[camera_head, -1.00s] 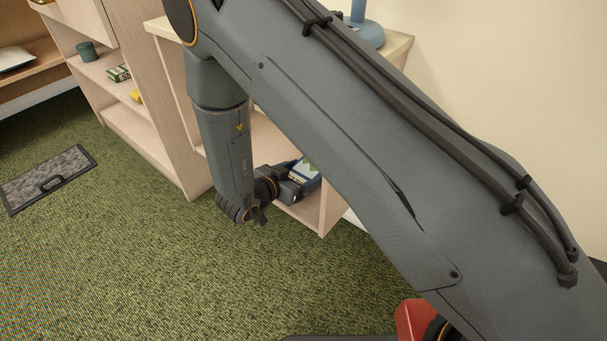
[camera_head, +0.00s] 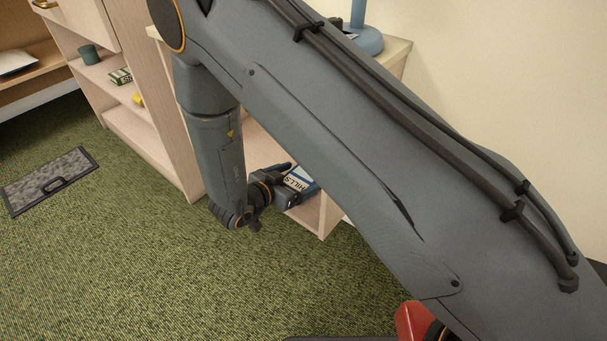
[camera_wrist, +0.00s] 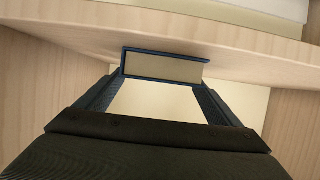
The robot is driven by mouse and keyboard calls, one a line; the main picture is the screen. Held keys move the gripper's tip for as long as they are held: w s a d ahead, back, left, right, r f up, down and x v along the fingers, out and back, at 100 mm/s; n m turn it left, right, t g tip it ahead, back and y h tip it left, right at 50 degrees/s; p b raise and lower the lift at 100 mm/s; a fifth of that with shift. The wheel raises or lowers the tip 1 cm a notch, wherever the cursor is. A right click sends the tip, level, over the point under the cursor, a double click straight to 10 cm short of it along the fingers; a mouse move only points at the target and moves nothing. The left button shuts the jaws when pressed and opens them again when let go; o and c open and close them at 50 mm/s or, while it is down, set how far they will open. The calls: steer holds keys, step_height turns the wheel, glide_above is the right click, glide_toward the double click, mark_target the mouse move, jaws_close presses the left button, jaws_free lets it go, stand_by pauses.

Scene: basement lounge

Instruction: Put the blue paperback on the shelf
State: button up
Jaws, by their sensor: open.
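The blue paperback (camera_head: 300,183) lies flat in the lower compartment of the small wooden cabinet (camera_head: 329,216), with a white patch of lettering on its cover; my gripper hides part of it. In the wrist view the book (camera_wrist: 163,67) shows its pale page edge between thin blue covers, against the board's surface. My gripper (camera_head: 280,193) is at the compartment's front, just left of the book. In the wrist view its open fingers (camera_wrist: 160,86) point at the book, with the tips near its two ends. I cannot tell whether they touch it. The space between the fingers is otherwise empty.
A taller shelf unit (camera_head: 150,146) at left holds a green cup (camera_head: 89,54), a green patterned box (camera_head: 121,76) and a yellow item (camera_head: 137,98). A blue lamp base (camera_head: 362,41) stands on the cabinet top. A grey mat (camera_head: 48,180) lies on open green carpet.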

steer(key=p+v, duration=0.3)
steer(key=v, duration=0.6)
steer(key=shift+a, duration=0.1)
steer(key=shift+s+a+r, duration=0.15)
steer(key=shift+s, duration=0.05)
steer(key=shift+w+a+r, duration=0.15)
steer(key=shift+a+r, duration=0.05)
steer(key=shift+a, duration=0.1)
steer(key=w+a+r+n+g+y, duration=0.1)
steer(key=w+a+r+n+y, duration=0.15)
steer(key=a+r+y, duration=0.55)
steer(key=s+a+r+n+g+y, duration=0.3)
steer(key=s+a+r+n+y, duration=0.1)
steer(key=s+r+n, duration=0.15)
steer(key=s+d+r+n+g+h, duration=0.1)
steer(key=s+d+r+n+g, duration=0.2)
steer(key=s+d, duration=0.6)
steer(key=s+d+r+n+g+h, duration=0.1)
steer(key=s+d+r+n+g, duration=0.2)
steer(key=s+d, duration=0.6)
step_height(320, 180, up, 2)
steer(key=shift+s+r+g+h, duration=0.1)
steer(key=shift+s+g+h, duration=0.25)
steer(key=shift+s, duration=0.7)
